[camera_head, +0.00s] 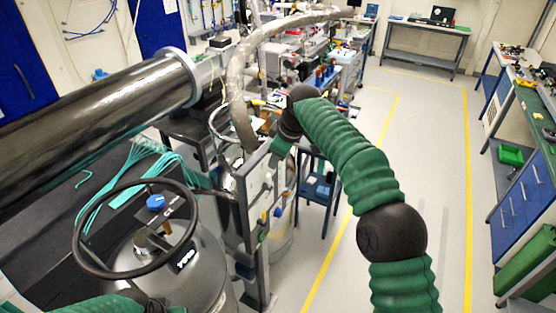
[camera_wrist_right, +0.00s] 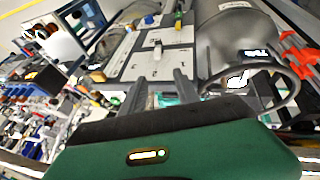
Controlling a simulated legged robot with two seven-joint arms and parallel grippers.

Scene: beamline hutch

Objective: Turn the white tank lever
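A grey upright panel stands beside the steel tank (camera_head: 185,270). The panel (camera_wrist_right: 125,60) carries a small white lever (camera_wrist_right: 156,43), which in the right wrist view lies beyond my fingertips. The white lever also seems to show near the panel's upper part in the head view (camera_head: 267,181). My right gripper (camera_wrist_right: 158,78) is open and empty, its two fingers apart and pointing toward the panel. In the head view my right arm hides much of that gripper. My left arm shows only at the bottom left of the head view, and its gripper is out of view.
A blue lever (camera_head: 277,212) and a yellow lever (camera_wrist_right: 178,20) sit on the same panel. A dark ring (camera_head: 85,262) surrounds the tank top. A large metal pipe (camera_head: 100,95) crosses the left. The floor (camera_head: 425,150) to the right is clear.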

